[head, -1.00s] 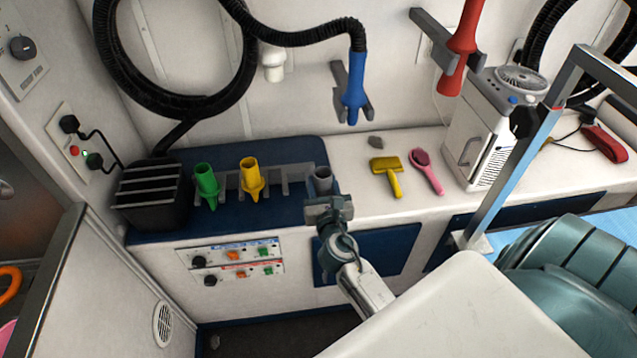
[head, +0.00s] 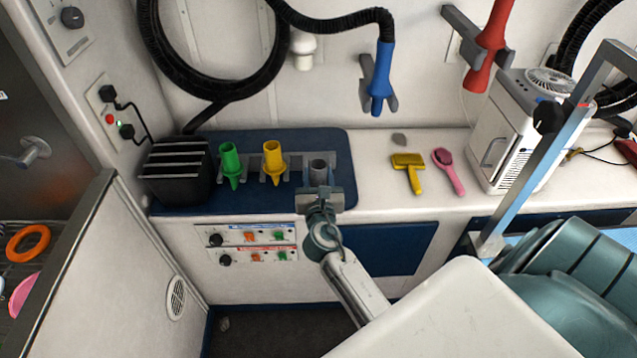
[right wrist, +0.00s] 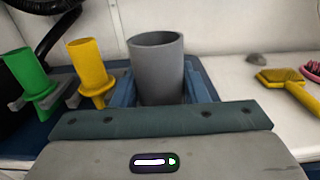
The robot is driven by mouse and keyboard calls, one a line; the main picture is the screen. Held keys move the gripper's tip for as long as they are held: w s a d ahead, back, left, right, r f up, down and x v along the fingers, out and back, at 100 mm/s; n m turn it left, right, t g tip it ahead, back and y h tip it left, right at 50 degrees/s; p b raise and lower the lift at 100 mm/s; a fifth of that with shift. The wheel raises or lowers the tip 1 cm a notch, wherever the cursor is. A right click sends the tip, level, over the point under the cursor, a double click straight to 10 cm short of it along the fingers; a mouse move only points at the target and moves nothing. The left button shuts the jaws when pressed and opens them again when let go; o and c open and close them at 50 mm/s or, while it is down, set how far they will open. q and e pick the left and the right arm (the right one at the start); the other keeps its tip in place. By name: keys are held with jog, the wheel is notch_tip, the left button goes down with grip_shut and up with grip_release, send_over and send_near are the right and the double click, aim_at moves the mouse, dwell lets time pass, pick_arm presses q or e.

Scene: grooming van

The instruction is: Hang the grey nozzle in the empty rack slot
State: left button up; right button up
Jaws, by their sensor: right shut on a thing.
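The grey nozzle (head: 318,171) is upright at the right part of the grey rack (head: 297,161). My right gripper (head: 320,193) is shut on it from the front; in the right wrist view the grey nozzle (right wrist: 157,65) stands between the blue-grey fingers. The nozzle's lower part is hidden behind the gripper, so I cannot tell whether it rests in a slot. A green nozzle (head: 231,160) and a yellow nozzle (head: 273,160) hang in the rack to its left. My left gripper is not in view.
A black slatted box (head: 178,172) stands left of the rack. A yellow brush (head: 408,168) and a pink brush (head: 447,168) lie on the white counter to the right. A blue nozzle (head: 381,75) on a hose hangs above. A white machine (head: 507,130) stands farther right.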

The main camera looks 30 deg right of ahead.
jog(key=shift+w+d+f, duration=0.2)
jog(key=shift+w+d, duration=0.2)
jog(key=shift+w, duration=0.25)
jog(key=shift+w+d+f+b, duration=0.15)
jog(key=shift+w+d+b, duration=0.2)
jog(key=shift+w+b, duration=0.2)
jog(key=shift+w+d, duration=0.15)
jog(key=shift+w, duration=0.15)
jog(key=shift+w+d, duration=0.2)
jog(key=shift+w, duration=0.1)
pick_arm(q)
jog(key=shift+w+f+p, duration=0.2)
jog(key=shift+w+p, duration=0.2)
pick_arm(e)
jog(key=shift+x, duration=2.8)
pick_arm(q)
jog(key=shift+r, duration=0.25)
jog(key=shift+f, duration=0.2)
pick_arm(e)
jog(key=shift+f, duration=0.15)
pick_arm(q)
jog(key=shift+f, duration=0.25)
pick_arm(e)
jog(key=shift+f, duration=0.4)
